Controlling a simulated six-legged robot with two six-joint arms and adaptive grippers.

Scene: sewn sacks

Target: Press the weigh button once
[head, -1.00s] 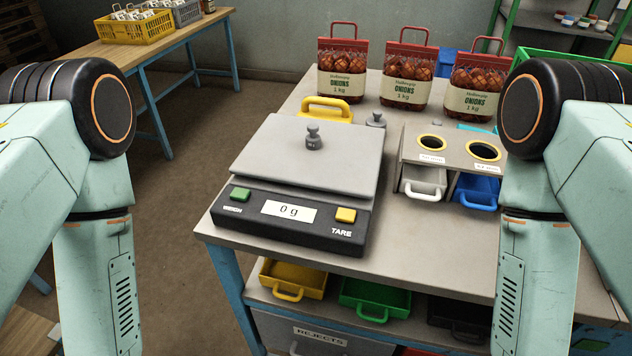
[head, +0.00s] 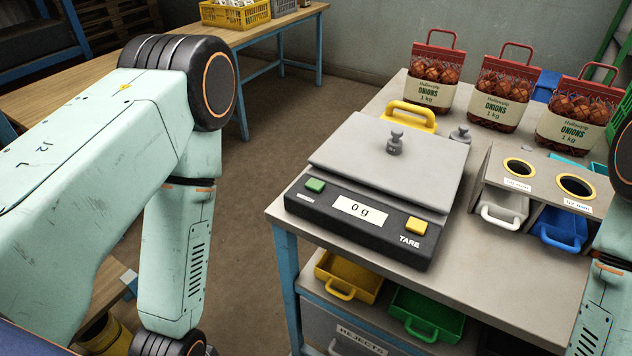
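The scale (head: 365,217) stands at the front left of the table. Its green weigh button (head: 315,185) is at the left of the dark front panel, with a blurred label below it. The display (head: 360,210) reads 0 g. The yellow tare button (head: 416,226) is at the right of the panel. A small grey weight (head: 394,142) stands upright on the scale's plate. My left arm hangs at the left, apart from the scale, and my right arm shows at the right edge. Neither gripper is in the picture.
Onion sacks (head: 507,97) stand along the table's back. A sizing box (head: 538,168) with two yellow-rimmed holes and pull-out trays is right of the scale. A yellow handle (head: 408,112) and a second weight (head: 460,134) are behind the scale. Coloured bins (head: 425,312) sit on the shelf below.

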